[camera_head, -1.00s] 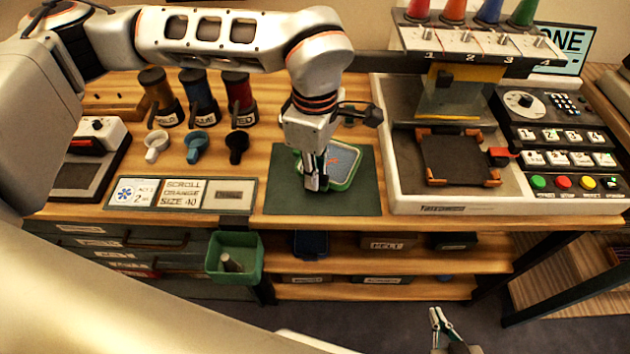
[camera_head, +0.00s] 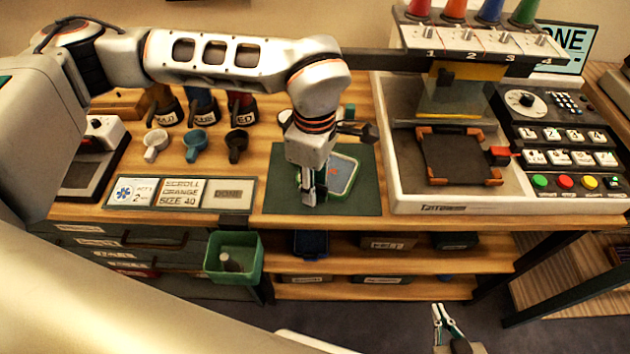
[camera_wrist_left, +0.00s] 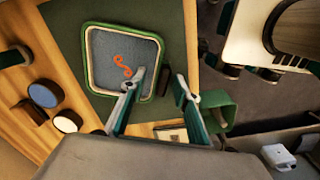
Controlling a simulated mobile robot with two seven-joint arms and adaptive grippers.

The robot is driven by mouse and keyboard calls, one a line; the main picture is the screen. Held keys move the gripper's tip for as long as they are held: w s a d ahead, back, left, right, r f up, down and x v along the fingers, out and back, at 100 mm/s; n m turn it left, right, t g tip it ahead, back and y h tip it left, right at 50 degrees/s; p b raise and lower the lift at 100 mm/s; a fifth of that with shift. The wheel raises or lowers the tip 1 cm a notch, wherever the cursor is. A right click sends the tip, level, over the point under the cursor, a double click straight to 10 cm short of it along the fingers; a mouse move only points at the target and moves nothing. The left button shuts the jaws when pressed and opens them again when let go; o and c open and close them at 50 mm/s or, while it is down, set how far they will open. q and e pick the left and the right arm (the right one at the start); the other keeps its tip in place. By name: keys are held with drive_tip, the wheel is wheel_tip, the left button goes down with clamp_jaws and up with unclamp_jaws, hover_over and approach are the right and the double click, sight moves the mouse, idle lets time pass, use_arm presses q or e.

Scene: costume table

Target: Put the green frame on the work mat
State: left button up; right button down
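The green frame (camera_head: 354,176), with a grey panel and an orange squiggle, lies on the dark green work mat (camera_head: 365,204). The wrist view shows the frame (camera_wrist_left: 106,62) within the mat (camera_wrist_left: 68,30), with mat visible around it. My left gripper (camera_head: 309,194) is at the frame's left near side in the head view. In the wrist view its fingers (camera_wrist_left: 160,78) are apart, one over the frame's edge area and one beyond it. The gripper hides part of the frame in the head view. My right gripper (camera_head: 437,310) is low in front of the shelves, its fingers slightly apart and empty.
A white-rimmed press tray (camera_head: 455,207) stands right of the mat, with a button panel (camera_head: 565,150) beside it. Label cards (camera_head: 183,191) and small scoops (camera_head: 196,145) lie left. A green bin (camera_head: 232,262) hangs at the table's front.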

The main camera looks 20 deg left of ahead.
use_arm(q)
drive_tip(key=shift+r, duration=0.3)
wheel_tip(320, 180, up, 12)
drive_tip(key=p, duration=0.1)
drive_tip(key=shift+f, duration=0.15)
idle(0.4)
drive_tip(key=shift+s+f, duration=0.1)
drive_tip(key=shift+s, duration=0.05)
